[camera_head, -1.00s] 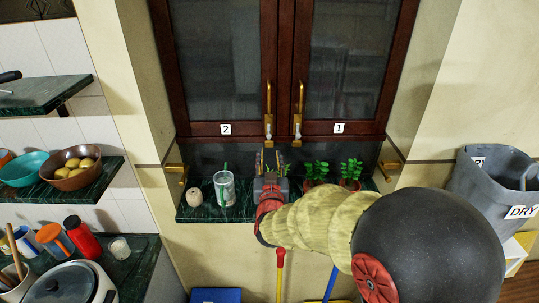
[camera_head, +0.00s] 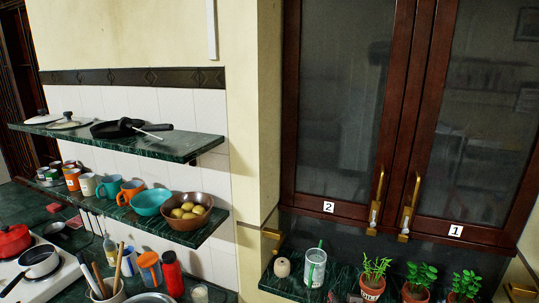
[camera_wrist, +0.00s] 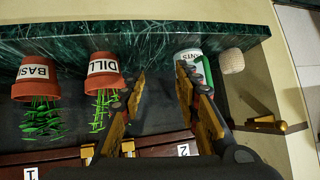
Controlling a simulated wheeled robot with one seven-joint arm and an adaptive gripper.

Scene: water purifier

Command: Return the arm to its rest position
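My gripper (camera_wrist: 160,76) shows in the wrist view with its two fingers apart and nothing between them. The wrist view is upside down and looks onto the green marble ledge (camera_wrist: 150,30) below the cabinet. In the head view most of my arm is out of sight.
The cabinet doors, labelled 2 (camera_head: 328,207) and 1 (camera_head: 455,231), look closed. Left are shelves with a fruit bowl (camera_head: 187,220) and a stove counter.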

